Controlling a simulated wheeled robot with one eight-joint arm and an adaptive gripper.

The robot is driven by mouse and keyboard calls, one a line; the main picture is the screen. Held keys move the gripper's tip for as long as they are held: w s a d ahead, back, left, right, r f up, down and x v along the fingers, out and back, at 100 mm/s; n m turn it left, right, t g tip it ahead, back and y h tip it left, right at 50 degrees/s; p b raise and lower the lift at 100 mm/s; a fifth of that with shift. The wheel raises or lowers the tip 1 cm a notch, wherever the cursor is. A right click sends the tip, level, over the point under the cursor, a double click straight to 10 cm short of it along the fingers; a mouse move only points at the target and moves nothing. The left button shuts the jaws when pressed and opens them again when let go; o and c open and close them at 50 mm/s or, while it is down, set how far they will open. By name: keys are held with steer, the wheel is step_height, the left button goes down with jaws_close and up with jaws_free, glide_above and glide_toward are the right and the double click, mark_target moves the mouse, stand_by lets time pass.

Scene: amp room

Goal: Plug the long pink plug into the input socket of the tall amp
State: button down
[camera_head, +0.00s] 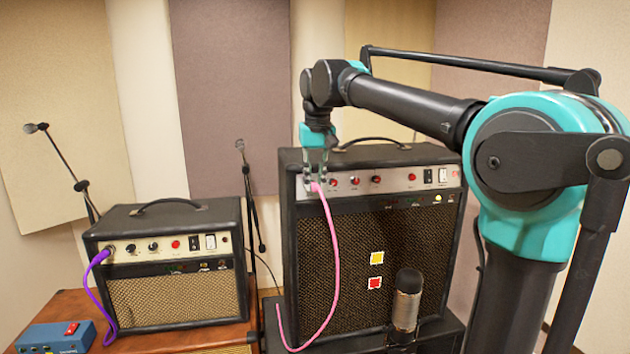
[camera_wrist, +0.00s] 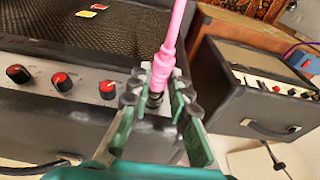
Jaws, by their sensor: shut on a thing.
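The tall amp (camera_head: 345,265) stands right of centre in the head view, with a pale control panel along its top front. My gripper (camera_head: 315,176) points down in front of the panel's left end. It is shut on the long pink plug (camera_head: 318,188), whose pink cable hangs in a curve down the amp's front. In the wrist view the pink plug (camera_wrist: 164,66) lies between my fingertips (camera_wrist: 160,97), with a dark round part at its end close to the panel. The fingers hide the input socket, so I cannot tell whether the tip is inside it.
A small amp (camera_head: 170,301) with a purple plug (camera_head: 100,257) in its panel stands on a wooden cabinet at left. A blue box (camera_head: 56,338) is beside it. A microphone (camera_head: 407,300) stands before the tall amp. Mic stands (camera_head: 249,190) are behind.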

steer(key=shift+w, duration=0.25)
stand_by(0.6)
steer(key=c, duration=1.3)
jaws_free()
steer(key=shift+c, duration=0.2)
